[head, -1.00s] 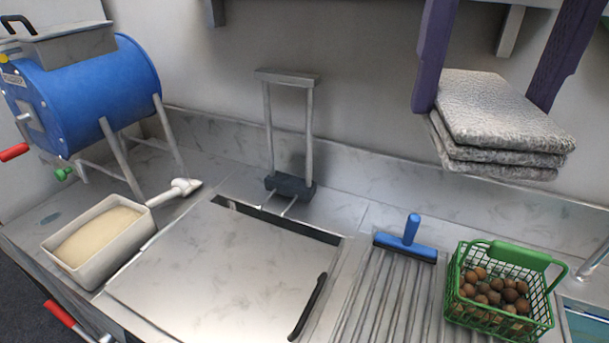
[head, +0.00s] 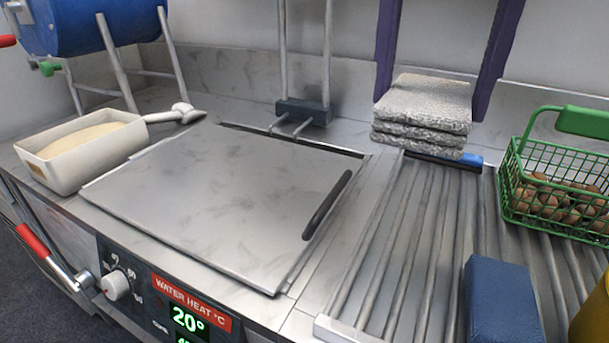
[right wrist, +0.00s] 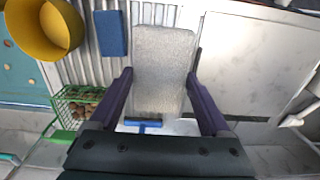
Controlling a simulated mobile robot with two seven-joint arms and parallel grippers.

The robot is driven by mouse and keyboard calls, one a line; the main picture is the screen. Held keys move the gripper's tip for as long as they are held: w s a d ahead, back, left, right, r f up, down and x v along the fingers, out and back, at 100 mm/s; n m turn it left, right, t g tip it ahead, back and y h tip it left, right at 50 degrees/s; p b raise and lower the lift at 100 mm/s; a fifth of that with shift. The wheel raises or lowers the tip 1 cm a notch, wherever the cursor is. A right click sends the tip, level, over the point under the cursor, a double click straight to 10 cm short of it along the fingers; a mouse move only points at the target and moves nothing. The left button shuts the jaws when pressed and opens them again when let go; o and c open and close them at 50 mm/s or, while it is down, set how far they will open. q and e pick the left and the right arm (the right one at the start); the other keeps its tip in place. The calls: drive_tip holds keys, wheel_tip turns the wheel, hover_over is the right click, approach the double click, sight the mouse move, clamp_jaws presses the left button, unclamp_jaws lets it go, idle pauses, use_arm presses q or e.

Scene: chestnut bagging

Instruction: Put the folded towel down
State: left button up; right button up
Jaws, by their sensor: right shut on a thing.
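The folded towel (head: 422,104), a grey speckled stack of several layers, is level between the purple fingers of my right gripper (head: 432,108). The gripper reaches down from the top of the head view and is shut on the towel. In the right wrist view the towel (right wrist: 163,70) lies between the two fingers (right wrist: 160,76). It is over the back of the ribbed metal drainer (head: 400,240) and partly covers the blue-handled squeegee (head: 470,160). I cannot tell whether its underside touches anything. My left gripper is not in view.
A green basket of chestnuts (head: 512,190) stands right of the towel. A blue block (head: 500,305) and a yellow bowl (right wrist: 42,48) are nearer the front. A flat steel lid with black handle (head: 325,205) lies left. The drainer's middle is clear.

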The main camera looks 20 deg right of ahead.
wheel_tip(320, 180, down, 19)
drive_tip(key=b, duration=0.3)
drive_tip(key=shift+s+r+b, duration=0.1)
drive_tip(key=shift+r+b, duration=0.1)
drive_tip(key=shift+b, duration=0.2)
drive_tip(key=shift+f, duration=0.1)
drive_tip(key=shift+f, duration=0.15)
drive_tip(key=o, duration=1.2)
wheel_tip(320, 180, up, 12)
drive_tip(key=p, duration=0.2)
drive_tip(key=shift+r+p, duration=0.2)
drive_tip(key=shift+p, duration=0.2)
